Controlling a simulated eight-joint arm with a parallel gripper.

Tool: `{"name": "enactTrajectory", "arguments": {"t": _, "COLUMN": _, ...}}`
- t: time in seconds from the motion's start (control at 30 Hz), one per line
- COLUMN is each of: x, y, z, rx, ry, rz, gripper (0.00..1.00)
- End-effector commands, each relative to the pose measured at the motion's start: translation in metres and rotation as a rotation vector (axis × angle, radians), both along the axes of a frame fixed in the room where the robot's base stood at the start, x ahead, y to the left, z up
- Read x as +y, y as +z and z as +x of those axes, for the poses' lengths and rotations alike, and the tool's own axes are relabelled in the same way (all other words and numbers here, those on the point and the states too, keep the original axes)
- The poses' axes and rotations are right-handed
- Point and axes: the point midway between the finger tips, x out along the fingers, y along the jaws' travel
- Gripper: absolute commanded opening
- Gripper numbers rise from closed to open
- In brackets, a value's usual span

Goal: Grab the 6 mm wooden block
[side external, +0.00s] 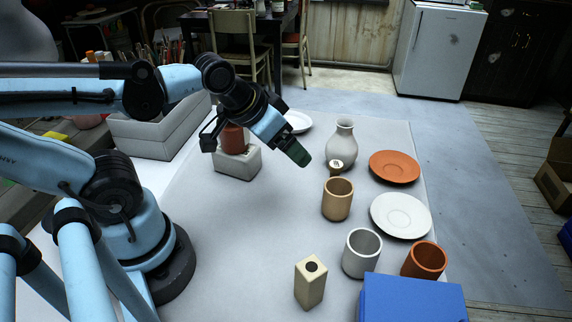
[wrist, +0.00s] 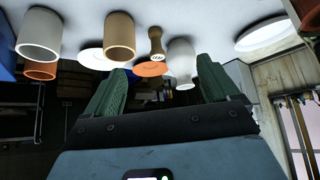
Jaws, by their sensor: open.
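A pale wooden block (side external: 311,284), upright and square-sided with a dark round hole in its top, stands at the front of the grey table. I cannot read a size on it. A small wooden knob-like piece (side external: 336,166) with dark marks on its pale end is by the grey vase; it also shows in the wrist view (wrist: 156,42). My gripper (side external: 302,156) is open and empty above the table, left of the knob-like piece and well behind the block. Its green fingers are spread apart in the wrist view (wrist: 156,82), where I cannot make out the block.
A tan cup (side external: 338,200), grey cup (side external: 361,254), terracotta cup (side external: 425,262), orange plate (side external: 395,167), white plate (side external: 401,215) and vase (side external: 343,139) stand at right. A blue box (side external: 412,299) is close right of the block. The table's middle left is clear.

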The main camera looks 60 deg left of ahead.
Motion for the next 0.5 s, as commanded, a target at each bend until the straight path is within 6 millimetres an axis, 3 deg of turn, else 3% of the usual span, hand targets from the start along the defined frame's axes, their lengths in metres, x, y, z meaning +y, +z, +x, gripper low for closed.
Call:
{"name": "enactTrajectory", "arguments": {"t": 0.27, "x": 0.002, "y": 0.001, "z": 0.001, "rx": 0.011, "ry": 0.015, "rz": 0.002, "gripper": 0.88}}
{"name": "enactTrajectory", "arguments": {"t": 0.5, "x": 0.029, "y": 0.005, "z": 0.019, "rx": 0.122, "ry": 0.225, "rz": 0.010, "gripper": 0.88}}
